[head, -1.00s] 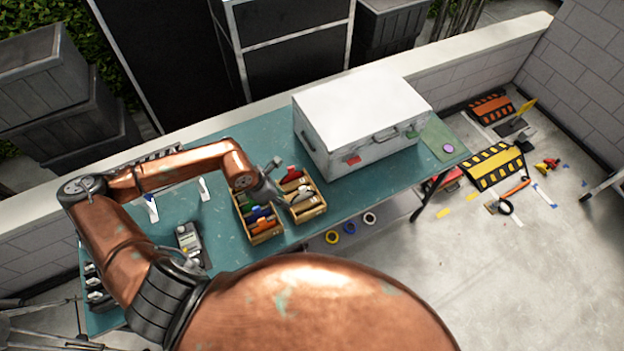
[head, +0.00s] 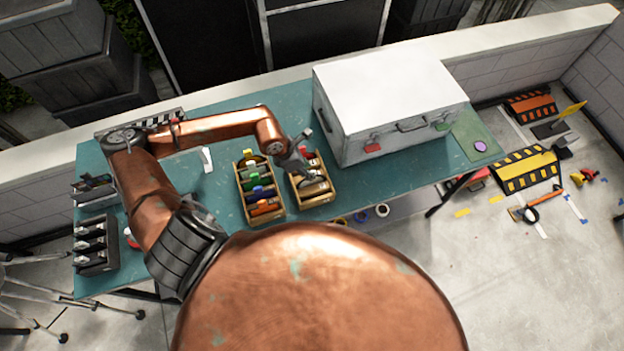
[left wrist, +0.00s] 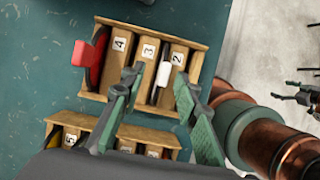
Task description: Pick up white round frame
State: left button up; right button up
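Two wooden crates with slots stand on the teal table, a left one (head: 263,218) and a right one (head: 322,200). My left gripper (head: 302,160) is over the right crate. In the left wrist view, a small white piece (left wrist: 165,73) stands in a slot between the labels 3 and 2 of that crate (left wrist: 122,29). It looks like the top of the white frame; its round part is hidden. The left gripper (left wrist: 158,76) is open, its fingers to either side of the white piece and apart from it. What seems to be my right gripper (left wrist: 300,95) shows small at the right edge.
A red piece (left wrist: 90,55) stands in the slot by label 4. A large white case (head: 390,95) stands right of the crates. Grey racks (head: 95,243) are at the table's left end. Table room is clear left of the crates.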

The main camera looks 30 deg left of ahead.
pick_arm(q)
jog(key=shift+p+x, duration=0.45)
jog(key=shift+x, duration=0.4)
jog(key=p+x, duration=0.1)
jog(key=x, duration=0.2)
jog(key=shift+s+d+f, duration=0.1)
jog(key=shift+d+f, duration=0.1)
jog(key=shift+f, duration=0.4)
grip_shut()
pick_arm(e)
jog(key=shift+s+d+r, duration=0.15)
jog(key=shift+r, duration=0.4)
jog(key=shift+s+d+r, duration=0.1)
jog(key=shift+s+r, duration=0.05)
jog(key=shift+r, duration=0.4)
